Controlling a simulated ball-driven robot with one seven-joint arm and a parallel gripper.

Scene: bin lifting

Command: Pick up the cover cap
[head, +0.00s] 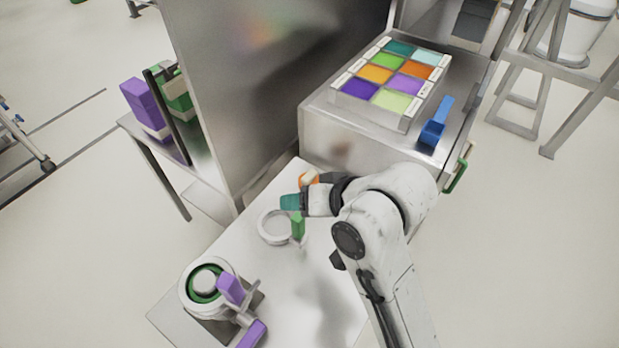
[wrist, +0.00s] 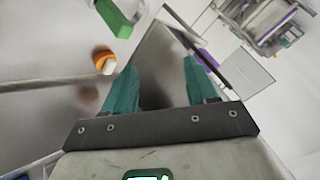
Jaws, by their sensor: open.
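A small round orange and white piece, apparently the cover cap (head: 308,178), is on the pale table close behind my gripper in the head view. My arm partly hides it there. In the wrist view the cap (wrist: 104,62) lies left of both fingers, outside the gap between them, orange side and white side both showing. My gripper (head: 290,202) has teal fingers and is low over the table. In the wrist view my gripper (wrist: 160,64) is open, with nothing held between the fingers.
A metal ring with a green handle (head: 298,226) lies just in front of my gripper. A round fixture with purple handles (head: 205,283) stands at the table's near end. A steel cabinet (head: 340,135) with a tray of colored compartments (head: 345,91) and a blue scoop (head: 433,131) borders the back.

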